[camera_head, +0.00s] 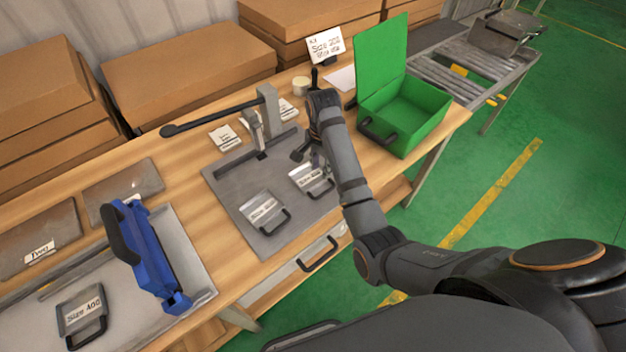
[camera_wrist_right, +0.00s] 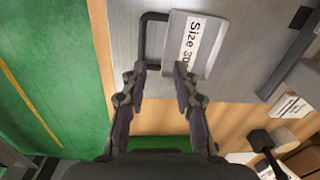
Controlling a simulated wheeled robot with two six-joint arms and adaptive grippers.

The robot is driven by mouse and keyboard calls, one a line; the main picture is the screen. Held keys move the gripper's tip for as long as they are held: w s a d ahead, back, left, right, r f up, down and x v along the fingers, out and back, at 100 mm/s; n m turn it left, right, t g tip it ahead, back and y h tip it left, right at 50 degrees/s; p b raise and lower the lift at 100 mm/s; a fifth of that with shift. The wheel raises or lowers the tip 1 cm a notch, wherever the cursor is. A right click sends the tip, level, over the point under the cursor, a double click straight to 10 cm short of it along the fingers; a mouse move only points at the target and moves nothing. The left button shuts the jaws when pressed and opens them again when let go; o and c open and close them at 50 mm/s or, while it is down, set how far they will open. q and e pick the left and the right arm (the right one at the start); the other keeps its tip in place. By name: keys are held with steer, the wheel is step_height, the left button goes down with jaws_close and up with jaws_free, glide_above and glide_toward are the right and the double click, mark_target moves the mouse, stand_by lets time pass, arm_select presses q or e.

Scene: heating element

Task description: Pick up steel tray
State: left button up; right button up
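A small steel tray (camera_head: 311,178) with a black handle and a white size label lies on a grey metal plate on the bench. In the right wrist view this tray (camera_wrist_right: 208,55) is at the top, its label starting "Size 30". Its black handle (camera_wrist_right: 146,40) is on its left side. My right gripper (camera_head: 308,152) is just beyond the tray in the head view, partly hidden by my wrist. In the wrist view the gripper (camera_wrist_right: 160,70) is open and empty, its fingertips close to the tray's near edge. My left gripper is not in view.
A similar labelled tray (camera_head: 261,211) lies left of it, and another (camera_head: 81,313) lies far left beside a blue-framed tool (camera_head: 147,255). A lever press (camera_head: 265,115) stands behind. An open green box (camera_head: 405,115) is at the bench's right end; a roller conveyor (camera_head: 465,75) lies beyond.

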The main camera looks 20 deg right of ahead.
step_height(320, 180, up, 2)
steer(key=w+a+m, duration=0.1)
steer(key=w, duration=0.1)
glide_above(318, 183)
steer(key=f, duration=0.5)
steer(key=shift+w+a+b, duration=0.3)
steer(key=shift+w, duration=0.05)
steer(key=shift+s+d+f, duration=0.1)
steer(key=shift+s+f, duration=0.05)
steer(key=shift+f, duration=0.15)
steer(key=f, duration=0.2)
steer(key=f+p, duration=0.1)
steer(key=f, duration=0.1)
steer(key=shift+s+d, duration=0.2)
steer(key=shift+d, duration=0.05)
steer(key=shift+f, duration=0.3)
jaws_close()
